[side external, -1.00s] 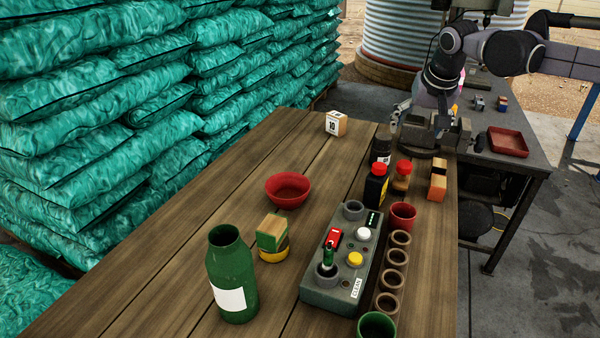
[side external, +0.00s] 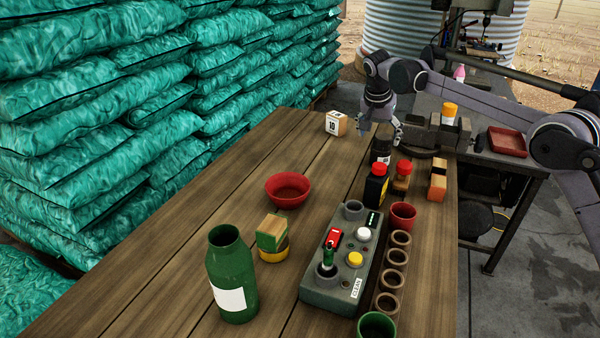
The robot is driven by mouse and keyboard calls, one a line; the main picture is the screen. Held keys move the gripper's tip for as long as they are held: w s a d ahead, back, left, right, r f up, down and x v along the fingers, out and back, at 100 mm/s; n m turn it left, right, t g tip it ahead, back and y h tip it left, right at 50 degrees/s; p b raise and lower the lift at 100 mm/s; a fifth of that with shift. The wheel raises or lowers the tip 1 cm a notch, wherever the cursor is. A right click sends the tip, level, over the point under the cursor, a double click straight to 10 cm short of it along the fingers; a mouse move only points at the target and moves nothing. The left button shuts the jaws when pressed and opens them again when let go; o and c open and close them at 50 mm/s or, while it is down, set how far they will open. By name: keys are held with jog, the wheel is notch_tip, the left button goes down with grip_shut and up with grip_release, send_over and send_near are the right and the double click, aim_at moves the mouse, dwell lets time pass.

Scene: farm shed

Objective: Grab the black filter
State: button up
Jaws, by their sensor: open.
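A black cylinder (side external: 381,148) with a pale marking stands upright near the far end of the wooden table; it looks like the black filter. A black bottle with a red cap in front hides its lower part. My gripper (side external: 381,130) points down with its fingers spread, right at the top of the black cylinder in the picture. I cannot tell whether the fingers are above it or around its top. Nothing shows held between the fingers.
Close by are the red-capped black bottle (side external: 376,184), a red-capped brown bottle (side external: 402,176), an orange block (side external: 438,180) and a white numbered cube (side external: 336,123). A grey control box (side external: 345,262) and red bowl (side external: 288,189) stand nearer. The table's left side is mostly clear.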

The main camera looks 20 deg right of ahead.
aim_at(379, 142)
jog(key=x, duration=0.3)
jog(key=shift+d+f, duration=0.1)
jog(key=shift+f, duration=0.05)
jog(key=shift+d+x, duration=0.2)
jog(key=shift+x, duration=1.1)
jog(key=shift+d+x, duration=0.15)
jog(key=shift+x, duration=1.15)
jog(key=c, duration=1.4)
